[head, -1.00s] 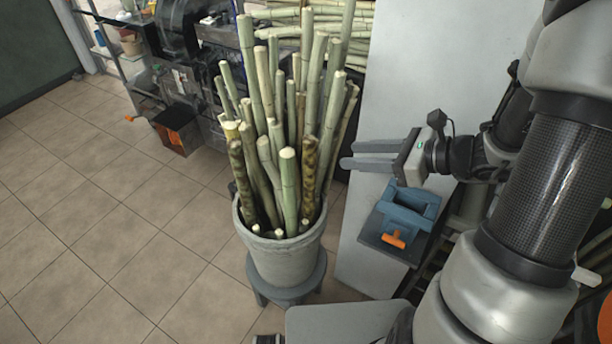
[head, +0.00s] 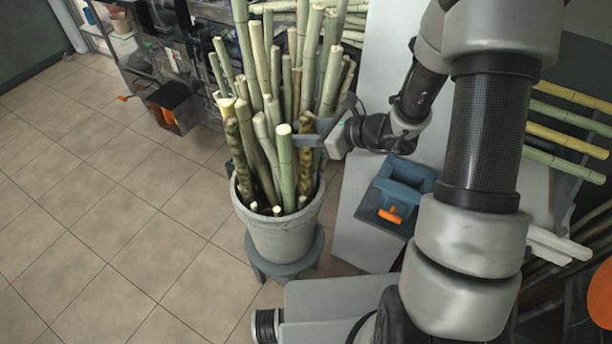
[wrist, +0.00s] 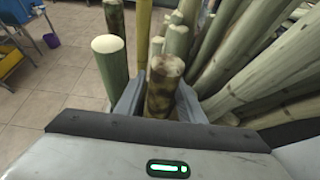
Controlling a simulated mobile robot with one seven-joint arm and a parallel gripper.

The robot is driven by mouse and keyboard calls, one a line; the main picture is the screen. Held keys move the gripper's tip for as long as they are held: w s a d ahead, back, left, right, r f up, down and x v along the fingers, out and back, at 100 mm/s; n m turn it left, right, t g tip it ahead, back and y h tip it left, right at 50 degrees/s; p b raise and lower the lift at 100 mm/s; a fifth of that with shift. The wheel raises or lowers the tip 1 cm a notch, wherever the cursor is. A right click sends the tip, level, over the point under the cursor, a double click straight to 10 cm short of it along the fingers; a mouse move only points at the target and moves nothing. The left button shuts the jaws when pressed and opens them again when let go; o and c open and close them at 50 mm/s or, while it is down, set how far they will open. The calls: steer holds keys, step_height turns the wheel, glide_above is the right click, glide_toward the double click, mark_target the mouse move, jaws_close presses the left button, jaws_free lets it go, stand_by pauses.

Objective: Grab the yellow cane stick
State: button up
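A yellow cane stick (wrist: 143,38) stands upright in the wrist view, beyond my fingers; only its top (head: 227,105) shows in the head view, behind a brown-mottled cane at the pot's left. My gripper (head: 308,137) is at the right side of the cane bundle. Its fingers (wrist: 160,98) are open, on either side of another brown-mottled cane (wrist: 163,88), which also shows in the head view (head: 306,160). I cannot tell whether they touch it. A thick green cane (wrist: 112,72) stands just left of the fingers. The grey pot (head: 276,232) holds the canes.
The pot stands on a grey stool (head: 285,268). A blue fixture with an orange handle (head: 390,215) lies right of it. Green and yellow canes (head: 570,114) lie on a rack at far right. Dense green canes crowd the wrist view's right. The tiled floor (head: 110,210) at left is clear.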

steer(key=shift+x, duration=0.85)
steer(key=shift+c, duration=0.4)
jaws_close()
steer(key=shift+w, duration=0.1)
steer(key=shift+r, duration=0.15)
